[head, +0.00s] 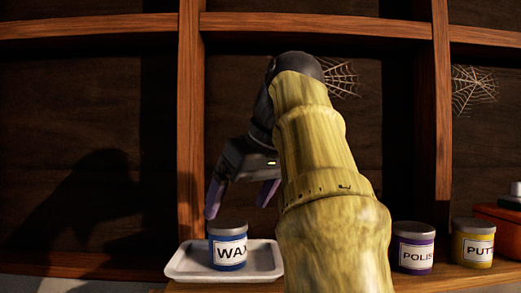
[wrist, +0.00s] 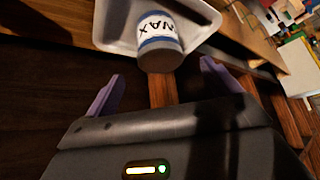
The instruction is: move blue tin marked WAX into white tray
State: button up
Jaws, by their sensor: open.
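The blue tin marked WAX (head: 228,247) stands upright in the white tray (head: 182,270), with its label facing the head camera. The tin also shows in the wrist view (wrist: 158,40), inside the tray (wrist: 104,32). My gripper (head: 240,203) is just above the tin in the head view, fingers pointing down. Its two purple fingers are spread apart with nothing between them; in the wrist view my gripper (wrist: 160,85) is open, with the tin beyond the fingertips.
A purple tin marked POLISH (head: 413,248) and a yellow tin marked PUTTY (head: 473,243) stand to the right on the wooden shelf. An orange box (head: 502,222) is at the far right. Upright posts (head: 190,130) and dark back panels stand behind my gripper.

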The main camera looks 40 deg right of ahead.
jog(key=p+v, duration=0.4)
jog(key=v, duration=0.4)
jog(key=shift+r, duration=0.3)
